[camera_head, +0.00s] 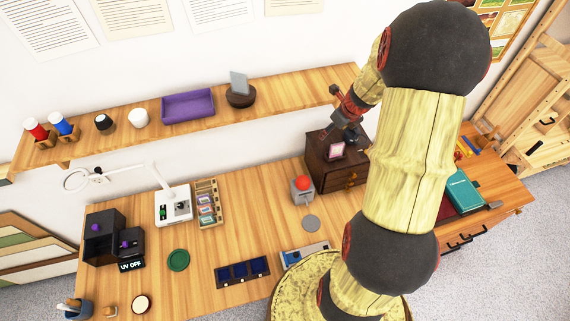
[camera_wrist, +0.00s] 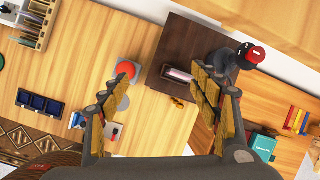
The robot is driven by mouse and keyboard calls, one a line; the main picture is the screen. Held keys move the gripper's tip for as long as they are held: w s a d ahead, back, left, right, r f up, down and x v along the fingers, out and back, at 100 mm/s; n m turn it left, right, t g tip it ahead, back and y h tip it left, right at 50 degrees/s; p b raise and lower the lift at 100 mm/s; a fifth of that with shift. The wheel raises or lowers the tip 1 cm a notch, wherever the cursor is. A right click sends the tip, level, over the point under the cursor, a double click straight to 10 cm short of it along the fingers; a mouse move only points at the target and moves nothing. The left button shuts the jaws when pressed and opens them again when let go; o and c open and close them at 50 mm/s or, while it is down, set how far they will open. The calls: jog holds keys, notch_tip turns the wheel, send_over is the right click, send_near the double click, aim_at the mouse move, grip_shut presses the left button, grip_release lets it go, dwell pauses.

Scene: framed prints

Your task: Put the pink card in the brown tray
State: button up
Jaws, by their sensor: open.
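A dark object with a red top (camera_wrist: 240,58) stands on the cabinet beside the card. A red button (camera_head: 303,183) stands left of the cabinet. A wall shelf (camera_head: 280,97) with a purple tray (camera_head: 188,105) runs above the desk. My arm hides part of the right side.

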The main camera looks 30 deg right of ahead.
jog(key=s+a+r+n+y, duration=0.1)
jog(key=a+r+n, duration=0.7)
jog(key=a, duration=0.3)
jog(key=s+a+r+n, duration=0.1)
jog(key=a+r+n, duration=0.7)
jog(key=a, duration=0.2)
jog(key=s+a+r+n, duration=0.3)
jog(key=s+a+n, duration=0.3)
jog(key=s+n, duration=0.2)
jog(key=s+a+r+n+t, duration=0.1)
jog(key=s+a+r+n, duration=0.3)
jog(key=s+a+n, duration=0.3)
jog(key=n, duration=0.4)
jog(key=shift+s+a, duration=0.3)
jog(key=shift+s, duration=0.05)
